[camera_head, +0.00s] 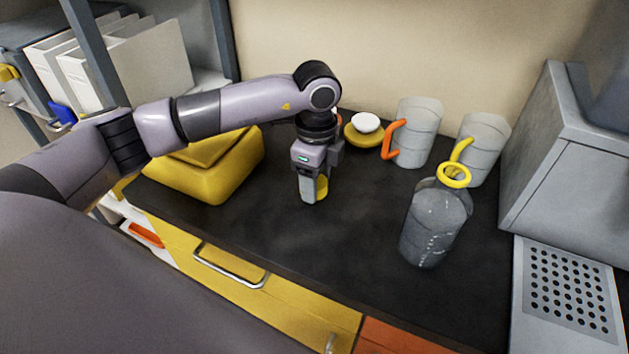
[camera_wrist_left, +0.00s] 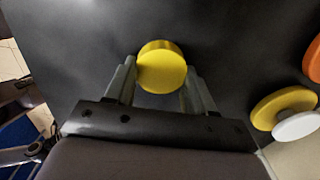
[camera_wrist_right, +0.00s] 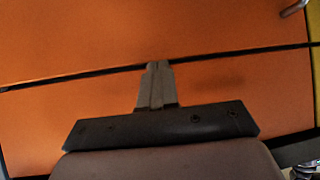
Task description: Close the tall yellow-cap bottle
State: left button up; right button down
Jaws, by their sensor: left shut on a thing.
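The tall clear bottle (camera_head: 432,232) stands upright on the dark counter, right of centre in the head view. Its neck has a yellow ring (camera_head: 454,175), and no cap sits on it. My left gripper (camera_head: 313,193) points down at the middle of the counter, left of the bottle and apart from it. It is shut on a round yellow cap (camera_wrist_left: 161,70), which also shows partly behind the fingers in the head view (camera_head: 322,186). I cannot tell whether the cap touches the counter. My right gripper (camera_wrist_right: 157,65) is shut and empty in front of orange drawer fronts.
Clear jugs with an orange handle (camera_head: 394,139) and a yellow handle (camera_head: 461,150) stand behind the bottle. A yellow disc with a white knob (camera_head: 364,135) lies near the wall. A yellow case (camera_head: 205,172) is at the left; a grey machine (camera_head: 568,165) bounds the right. The counter's front middle is clear.

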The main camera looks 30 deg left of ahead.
pick_arm(q)
jog(key=shift+r, duration=0.1)
notch_tip(320, 180, up, 20)
dwell(0.4)
